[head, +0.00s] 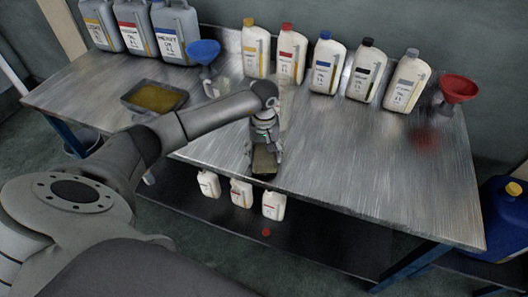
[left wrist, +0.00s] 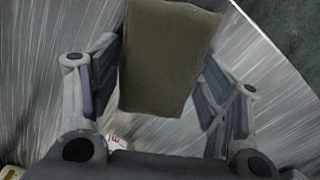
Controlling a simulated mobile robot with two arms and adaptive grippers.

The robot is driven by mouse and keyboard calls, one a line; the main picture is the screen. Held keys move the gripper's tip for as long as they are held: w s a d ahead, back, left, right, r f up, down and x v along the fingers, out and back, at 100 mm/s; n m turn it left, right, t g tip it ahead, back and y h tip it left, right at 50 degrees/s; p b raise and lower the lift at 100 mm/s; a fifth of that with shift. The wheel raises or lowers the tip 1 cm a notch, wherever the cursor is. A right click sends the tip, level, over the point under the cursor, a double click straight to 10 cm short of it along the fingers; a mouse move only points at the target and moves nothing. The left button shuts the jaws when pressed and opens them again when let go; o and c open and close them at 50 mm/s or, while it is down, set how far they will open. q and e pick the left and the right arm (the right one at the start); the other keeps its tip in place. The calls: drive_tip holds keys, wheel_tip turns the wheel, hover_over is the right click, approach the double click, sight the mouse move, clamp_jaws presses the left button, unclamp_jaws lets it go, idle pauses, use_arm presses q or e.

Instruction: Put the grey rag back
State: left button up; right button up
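The grey rag shows in the left wrist view as a flat, stiff-looking brownish-grey rectangle (left wrist: 168,55). It lies between the two fingers of my left gripper (left wrist: 160,70), with the pads against its side edges. In the head view, my left gripper (head: 265,153) points down at the front edge of the metal table (head: 340,160), with the dark rag (head: 264,162) between its fingers. I cannot tell whether the rag touches the table. The fingertips are partly hidden by the rag. My right gripper is not in view.
Left of the gripper is a tray of amber oil (head: 155,98). A blue funnel (head: 203,51), several white jugs (head: 327,65) and a red funnel (head: 458,88) line the back. Small white jugs (head: 241,193) stand on the lower shelf. The table's right half is mostly clear.

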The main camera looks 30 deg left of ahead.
sight(264, 155)
use_arm(q)
drive_tip(key=shift+o, duration=0.6)
drive_tip(key=shift+r, duration=0.1)
drive_tip(key=shift+r, duration=0.25)
wheel_tip(264, 155, up, 12)
drive_tip(key=b, duration=0.2)
drive_tip(key=shift+f, duration=0.2)
